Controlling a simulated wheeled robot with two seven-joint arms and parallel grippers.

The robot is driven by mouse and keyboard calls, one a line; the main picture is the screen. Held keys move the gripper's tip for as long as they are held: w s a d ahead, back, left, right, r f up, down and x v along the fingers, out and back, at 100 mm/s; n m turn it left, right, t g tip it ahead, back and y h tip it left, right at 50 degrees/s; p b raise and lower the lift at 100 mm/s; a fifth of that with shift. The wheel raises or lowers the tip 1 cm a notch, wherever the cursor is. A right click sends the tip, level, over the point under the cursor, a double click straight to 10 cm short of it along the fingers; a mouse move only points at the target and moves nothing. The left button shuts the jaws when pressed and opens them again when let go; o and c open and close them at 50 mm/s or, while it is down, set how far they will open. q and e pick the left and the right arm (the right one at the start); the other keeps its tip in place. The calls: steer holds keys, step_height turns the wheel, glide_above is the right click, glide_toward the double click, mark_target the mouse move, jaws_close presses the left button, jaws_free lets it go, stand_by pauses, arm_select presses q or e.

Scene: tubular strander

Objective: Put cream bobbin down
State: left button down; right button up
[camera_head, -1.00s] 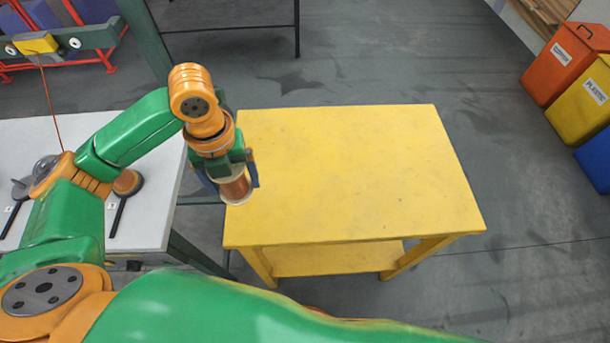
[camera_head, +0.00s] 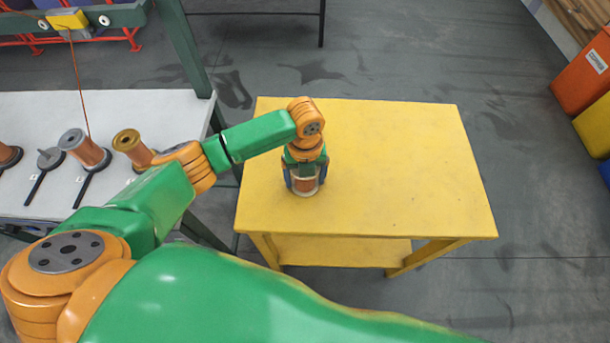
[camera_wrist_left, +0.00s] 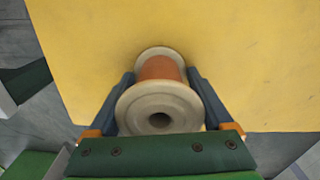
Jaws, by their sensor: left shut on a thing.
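The cream bobbin (camera_head: 304,185), with cream flanges and copper-coloured wire, is between the fingers of my left gripper (camera_head: 304,182), which is shut on it. In the left wrist view the bobbin (camera_wrist_left: 160,103) shows its near flange with a dark centre hole, and the left gripper's (camera_wrist_left: 163,100) blue fingers flank it. It is over the left part of the yellow table (camera_head: 400,170); the tabletop fills the wrist view (camera_wrist_left: 240,50) behind it. I cannot tell whether its far flange touches the table. My right gripper is not in view.
The yellow tabletop is otherwise bare, with free room to the right. A white table (camera_head: 40,115) at the left holds several bobbins, including a copper one (camera_head: 87,150) and one with a gold flange (camera_head: 132,148). Orange (camera_head: 585,75) and yellow (camera_head: 597,127) bins stand at the far right.

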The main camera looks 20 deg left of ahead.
arm_select(q)
jaws_free()
step_height(320, 180, up, 12)
stand_by(0.5)
